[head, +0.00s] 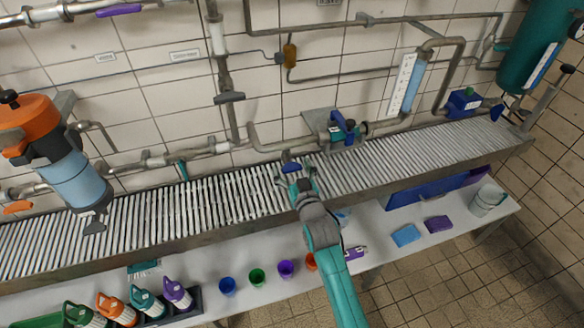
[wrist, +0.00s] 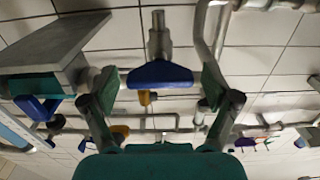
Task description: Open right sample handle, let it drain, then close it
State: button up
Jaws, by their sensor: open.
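A blue sample handle (wrist: 160,74) sits on a short grey pipe stub in the wrist view, roughly crosswise between my fingers. It also shows in the head view as a small blue piece (head: 291,167) at the front of the pipework, just beyond my fingertips. My gripper (head: 295,184) is open over the slatted grating. In the wrist view the fingers of my gripper (wrist: 161,82) stand on either side of the handle, with visible gaps to it. Whether the handle lies fully between the fingertips in depth is unclear. No flowing liquid is visible.
A teal handle (head: 182,170) is on the pipe to the left. A blue valve unit (head: 343,129) on a grey bracket is close on the right. The slatted grating (head: 240,197) runs below the pipes. Coloured cups, including a purple one (head: 286,268), stand on the lower bench.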

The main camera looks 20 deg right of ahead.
jog(key=c, duration=1.2)
jog(key=shift+o, duration=0.2)
jog(key=shift+n, duration=0.3)
jog(key=n, duration=0.4)
jog(key=shift+a, duration=0.1)
jog(key=n, duration=0.5)
jog(key=shift+a+f, duration=0.1)
jog(key=n, duration=0.4)
jog(key=shift+f, duration=0.1)
jog(key=shift+f+n, duration=0.1)
jog(key=shift+n, duration=2.1)
